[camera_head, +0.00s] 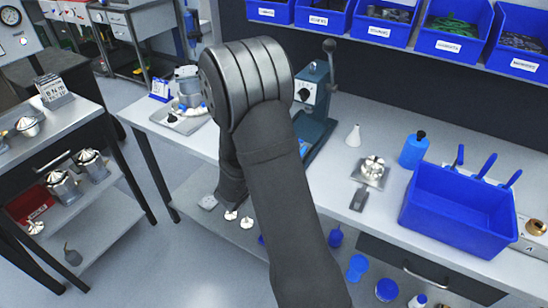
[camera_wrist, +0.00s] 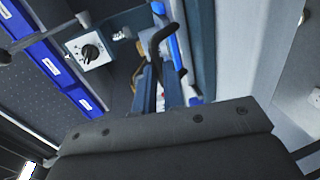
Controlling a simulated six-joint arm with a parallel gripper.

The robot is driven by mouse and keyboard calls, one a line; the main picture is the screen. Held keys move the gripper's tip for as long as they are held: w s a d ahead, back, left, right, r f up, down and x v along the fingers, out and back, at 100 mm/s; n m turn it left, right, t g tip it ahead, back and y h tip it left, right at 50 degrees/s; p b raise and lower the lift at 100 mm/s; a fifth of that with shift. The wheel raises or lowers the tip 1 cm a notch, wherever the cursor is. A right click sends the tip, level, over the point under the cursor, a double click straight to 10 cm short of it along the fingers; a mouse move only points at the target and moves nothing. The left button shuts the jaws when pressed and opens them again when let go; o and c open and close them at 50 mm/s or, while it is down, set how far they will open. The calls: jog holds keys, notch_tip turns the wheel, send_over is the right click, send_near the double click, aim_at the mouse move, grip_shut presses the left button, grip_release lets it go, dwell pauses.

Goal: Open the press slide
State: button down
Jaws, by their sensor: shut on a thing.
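The press (camera_head: 316,98) is a teal-grey machine on the bench, partly hidden behind my arm in the head view. Its grey dial plate (camera_wrist: 90,52) shows at the upper left in the wrist view. A black curved handle (camera_wrist: 163,38), apparently the press slide's, stands at the upper middle of the wrist view. My gripper (camera_wrist: 160,84) is at this handle, with its fingers close together and shut on it. The exact contact is hard to make out. My arm hides the gripper in the head view, and how far the slide is open cannot be told.
A blue bin (camera_head: 458,212) and a blue bottle (camera_head: 414,149) stand on the bench to the right.

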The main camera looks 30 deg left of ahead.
jog(key=shift+s+f, duration=0.1)
jog(key=c, duration=1.5)
grip_release()
jog(key=v, duration=1.7)
jog(key=shift+s, duration=0.25)
jog(key=x, duration=1.7)
jog(key=shift+w, duration=0.3)
jog(key=shift+s, duration=0.15)
